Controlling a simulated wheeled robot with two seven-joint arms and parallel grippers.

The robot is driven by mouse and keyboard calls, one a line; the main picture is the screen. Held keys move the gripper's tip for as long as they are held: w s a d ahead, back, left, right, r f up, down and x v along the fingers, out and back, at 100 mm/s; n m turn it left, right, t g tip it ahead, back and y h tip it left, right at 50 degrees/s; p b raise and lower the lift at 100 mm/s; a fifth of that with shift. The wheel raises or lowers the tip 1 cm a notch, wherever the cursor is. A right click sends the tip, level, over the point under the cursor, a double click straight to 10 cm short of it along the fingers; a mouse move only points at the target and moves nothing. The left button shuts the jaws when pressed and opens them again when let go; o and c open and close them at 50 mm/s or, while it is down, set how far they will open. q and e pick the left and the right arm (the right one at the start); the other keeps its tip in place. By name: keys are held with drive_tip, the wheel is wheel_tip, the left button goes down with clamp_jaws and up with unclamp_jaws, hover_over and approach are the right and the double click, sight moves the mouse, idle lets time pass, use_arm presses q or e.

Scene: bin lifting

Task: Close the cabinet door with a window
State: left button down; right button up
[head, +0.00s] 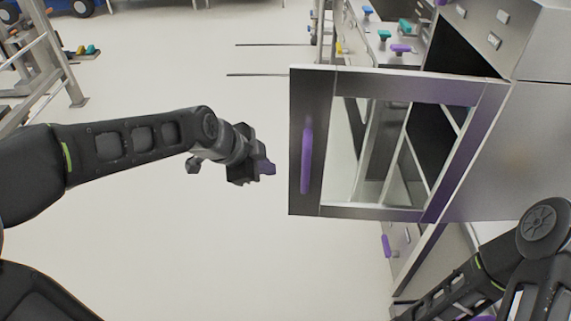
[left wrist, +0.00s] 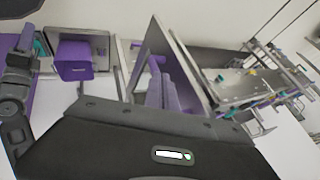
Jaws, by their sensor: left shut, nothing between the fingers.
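The cabinet door with a window (head: 305,84) stands open in the head view, swung out from the cabinet (head: 525,150). It has a grey metal frame around a see-through pane. A purple vertical handle (head: 306,155) is on its left, free edge. My left gripper (head: 270,168) is just left of that edge, apart from the door, shut and empty.
Small coloured-handled items, including a purple one (head: 400,48), lie on a metal surface behind the door. Another purple handle (head: 387,246) is below it. A metal-railed stand (head: 62,60) is at the far left.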

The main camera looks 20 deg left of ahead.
use_arm(q)
approach(293, 169)
wheel_tip(293, 169, down, 4)
drive_tip(key=s+d, duration=0.2)
drive_tip(key=w+p, duration=0.1)
drive_tip(key=w, duration=0.3)
drive_tip(key=shift+w+a, duration=0.2)
drive_tip(key=shift+w, duration=0.1)
